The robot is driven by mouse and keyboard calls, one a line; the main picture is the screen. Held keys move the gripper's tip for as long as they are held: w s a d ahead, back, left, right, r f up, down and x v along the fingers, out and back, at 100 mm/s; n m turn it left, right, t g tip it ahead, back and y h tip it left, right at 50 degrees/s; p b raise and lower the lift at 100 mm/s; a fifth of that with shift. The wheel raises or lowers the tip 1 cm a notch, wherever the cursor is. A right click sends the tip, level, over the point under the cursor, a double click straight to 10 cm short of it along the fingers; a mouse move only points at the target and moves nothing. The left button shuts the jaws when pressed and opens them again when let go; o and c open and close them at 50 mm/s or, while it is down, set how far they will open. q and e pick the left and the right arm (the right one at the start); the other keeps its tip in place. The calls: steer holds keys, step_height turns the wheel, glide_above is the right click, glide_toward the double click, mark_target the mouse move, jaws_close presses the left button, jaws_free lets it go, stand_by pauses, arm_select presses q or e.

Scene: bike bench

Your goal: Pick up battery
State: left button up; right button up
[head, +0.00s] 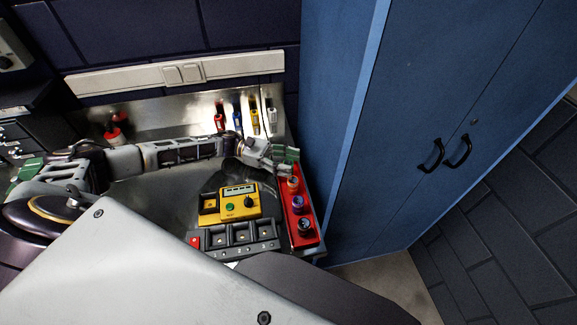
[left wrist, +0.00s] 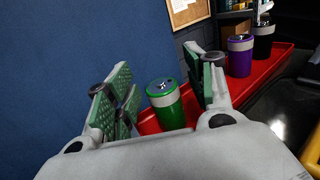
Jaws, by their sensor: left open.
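A green battery (left wrist: 168,105) with a white band stands upright at the near end of a red tray (left wrist: 275,72) in the left wrist view. My left gripper (left wrist: 162,88) is open, with one green-padded finger on each side of this battery. I cannot tell whether the pads touch it. In the head view my left gripper (head: 284,155) is over the far end of the red tray (head: 316,205) and hides the green battery. An orange battery (head: 293,185), a purple battery (head: 298,203) and a black battery (head: 304,225) stand in the tray. My right gripper is not in view.
A yellow device (head: 238,203) with a dial and a grey unit with several bays (head: 240,238) sit left of the tray. Several small coloured items (head: 254,120) stand at the back. A tall blue cabinet (head: 400,130) rises close to the tray's right.

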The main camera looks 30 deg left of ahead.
mark_target(288, 161)
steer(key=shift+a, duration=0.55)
arm_select(q)
steer(key=shift+c, duration=0.3)
jaws_close()
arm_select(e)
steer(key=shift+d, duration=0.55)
arm_select(q)
steer(key=shift+r, duration=0.1)
step_height(288, 161, up, 9)
steer(key=shift+r+b, duration=0.1)
steer(key=shift+b, duration=0.7)
steer(key=shift+d+r, duration=0.1)
steer(key=shift+r, duration=0.15)
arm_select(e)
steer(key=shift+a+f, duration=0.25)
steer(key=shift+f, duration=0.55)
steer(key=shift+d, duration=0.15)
